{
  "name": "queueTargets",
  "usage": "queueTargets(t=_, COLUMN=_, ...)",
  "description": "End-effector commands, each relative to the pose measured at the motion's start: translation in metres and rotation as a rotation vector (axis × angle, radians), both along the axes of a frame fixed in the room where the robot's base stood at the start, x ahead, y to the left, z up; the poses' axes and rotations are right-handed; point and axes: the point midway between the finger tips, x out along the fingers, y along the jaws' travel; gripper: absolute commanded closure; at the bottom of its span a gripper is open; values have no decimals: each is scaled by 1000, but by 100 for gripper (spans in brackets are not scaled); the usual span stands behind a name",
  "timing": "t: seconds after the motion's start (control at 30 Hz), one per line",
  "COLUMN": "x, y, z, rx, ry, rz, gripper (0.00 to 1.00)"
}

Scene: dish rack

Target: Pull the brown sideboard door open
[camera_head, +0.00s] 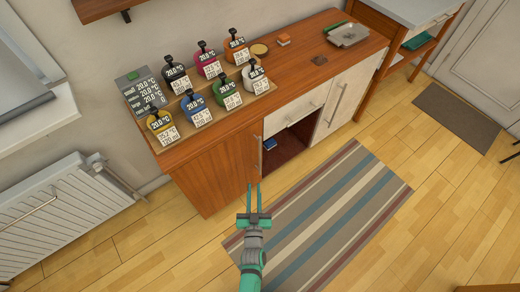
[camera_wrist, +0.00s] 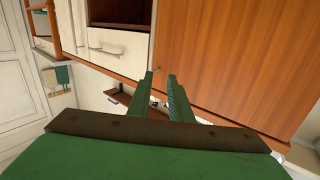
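The brown sideboard (camera_head: 290,90) stands against the wall in the head view. Its brown door (camera_head: 222,172) is at the left of the front and looks shut, flush with the frame. A thin upright metal handle (camera_head: 260,153) is at the door's right edge. The door (camera_wrist: 225,55) fills the right of the wrist view. My gripper (camera_head: 254,187) is just below the handle in the head view, its two fingers parallel and apart, with nothing seen between them. In the wrist view, the fingertips (camera_wrist: 160,75) point at the door's edge; the handle is not clearly seen there.
Right of the door are a dark open compartment (camera_head: 285,150) with a blue item, a cream drawer (camera_head: 297,108) and a cream door (camera_head: 347,95). Several coloured labelled jars stand on top. A radiator (camera_head: 65,215) is at left.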

Motion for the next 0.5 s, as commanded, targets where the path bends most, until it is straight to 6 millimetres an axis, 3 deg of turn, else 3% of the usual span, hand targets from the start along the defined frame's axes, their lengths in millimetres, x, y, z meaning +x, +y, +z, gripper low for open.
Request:
queueTargets(t=0.03, x=22, y=-6, z=-4, rx=-10, ry=-9, rz=5, gripper=82)
queueTargets(t=0.2, x=70, y=-20, z=-14, rx=-28, ry=-24, rz=26, gripper=82)
queueTargets(t=0.5, x=102, y=-30, z=-19, rx=-42, ry=-31, rz=41, gripper=82)
